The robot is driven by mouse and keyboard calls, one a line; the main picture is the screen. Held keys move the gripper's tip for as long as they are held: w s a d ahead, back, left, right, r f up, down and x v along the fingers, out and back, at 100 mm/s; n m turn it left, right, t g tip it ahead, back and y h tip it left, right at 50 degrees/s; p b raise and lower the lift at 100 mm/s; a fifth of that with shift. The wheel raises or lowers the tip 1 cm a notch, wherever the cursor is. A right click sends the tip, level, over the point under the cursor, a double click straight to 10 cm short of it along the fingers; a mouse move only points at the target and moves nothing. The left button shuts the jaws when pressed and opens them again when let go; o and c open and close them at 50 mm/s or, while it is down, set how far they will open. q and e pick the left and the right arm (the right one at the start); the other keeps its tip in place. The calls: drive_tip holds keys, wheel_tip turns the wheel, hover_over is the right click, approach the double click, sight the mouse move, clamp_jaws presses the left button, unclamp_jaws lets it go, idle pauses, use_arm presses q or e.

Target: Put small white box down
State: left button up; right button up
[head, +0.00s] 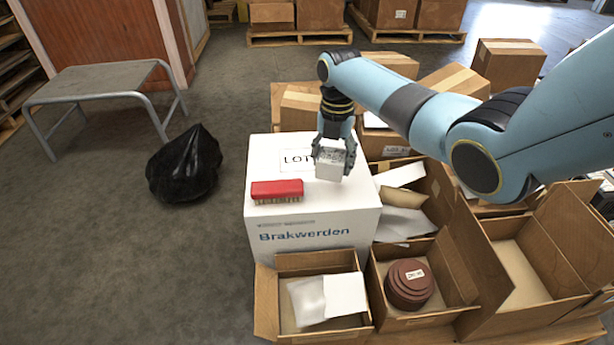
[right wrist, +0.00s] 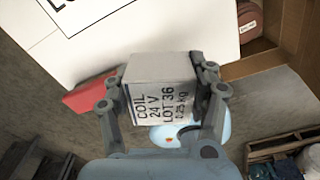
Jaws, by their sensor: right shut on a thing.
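The small white box (head: 331,163) is in my right gripper (head: 334,155), above the top of a large white box marked LOT and Brakwerden (head: 312,222). My left gripper is not in view.
Open cartons stand in front and right: one with white packets (head: 265,300), one with brown discs (head: 408,284), one empty (head: 520,270). A black bag (head: 185,165) and a grey metal stool (head: 95,82) stand on the floor at left. The large box's front top is partly clear.

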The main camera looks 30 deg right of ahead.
drive_tip(key=d+r+n+b, duration=0.2)
drive_tip(key=d, duration=0.6)
drive_tip(key=d+r+n+b, duration=0.2)
drive_tip(key=d+r+b, duration=0.1)
drive_tip(key=d, duration=0.4)
drive_tip(key=b, duration=0.2)
hover_over(352, 187)
wheel_tip(352, 187, down, 7)
drive_tip(key=shift+d+r, duration=0.1)
drive_tip(key=shift+a+f, duration=0.2)
drive_tip(key=shift+a, duration=0.05)
wheel_tip(352, 187, down, 4)
drive_tip(key=shift+d+r+b, duration=0.1)
drive_tip(key=shift+r+b, duration=0.1)
drive_tip(key=shift+b, duration=0.55)
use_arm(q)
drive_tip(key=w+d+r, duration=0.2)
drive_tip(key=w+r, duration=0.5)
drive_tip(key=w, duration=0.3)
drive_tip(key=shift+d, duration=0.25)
use_arm(e)
drive_tip(key=shift+f, duration=0.1)
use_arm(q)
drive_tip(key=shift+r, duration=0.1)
use_arm(e)
drive_tip(key=o, duration=1.4)
drive_tip(key=shift+c, duration=0.2)
